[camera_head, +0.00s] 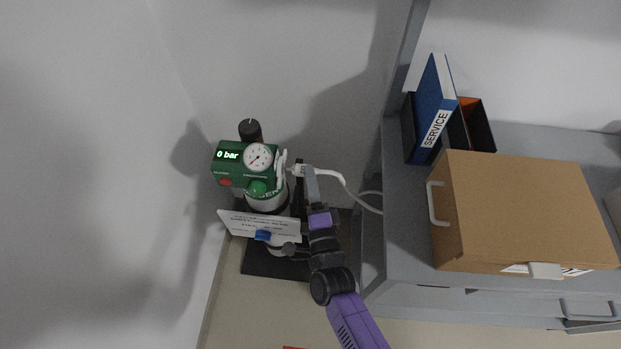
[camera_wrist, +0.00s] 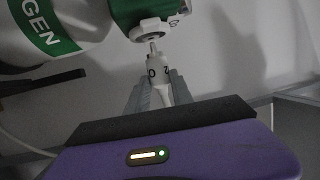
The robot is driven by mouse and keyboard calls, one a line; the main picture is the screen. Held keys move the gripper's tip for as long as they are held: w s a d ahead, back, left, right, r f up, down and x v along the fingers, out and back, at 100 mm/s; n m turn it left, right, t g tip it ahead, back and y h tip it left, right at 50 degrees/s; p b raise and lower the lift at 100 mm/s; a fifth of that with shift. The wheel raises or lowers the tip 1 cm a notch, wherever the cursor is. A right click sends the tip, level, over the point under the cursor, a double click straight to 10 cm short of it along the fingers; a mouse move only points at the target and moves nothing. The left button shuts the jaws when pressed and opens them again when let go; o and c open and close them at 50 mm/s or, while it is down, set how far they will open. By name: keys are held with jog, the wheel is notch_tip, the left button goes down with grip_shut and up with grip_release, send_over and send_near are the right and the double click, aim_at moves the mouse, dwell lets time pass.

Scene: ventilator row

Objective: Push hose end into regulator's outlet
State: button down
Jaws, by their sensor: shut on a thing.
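The green regulator (camera_head: 245,165) sits on top of the oxygen cylinder (camera_head: 266,198) and its display reads 0 bar. In the wrist view its outlet (camera_wrist: 153,30) is a white collar under the green body. My gripper (camera_wrist: 157,92) is shut on the white hose end (camera_wrist: 158,72), which carries dark lettering. The hose end's narrow tip points at the outlet and reaches close to it; I cannot tell whether it is inside. In the head view my gripper (camera_head: 306,172) is right of the regulator, and the white hose (camera_head: 332,175) trails away to the right.
A white card (camera_head: 262,228) with a blue clip hangs in front of the cylinder. A grey cabinet (camera_head: 400,240) on the right bears a cardboard box (camera_head: 525,215) and a blue service binder (camera_head: 434,108). Bare wall lies left of the cylinder.

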jog(key=shift+a+r, duration=0.15)
jog(key=shift+a, duration=1.4)
dwell(0.6)
jog(key=c, duration=1)
grip_release()
jog(key=shift+c, duration=0.2)
jog(key=shift+d, duration=0.1)
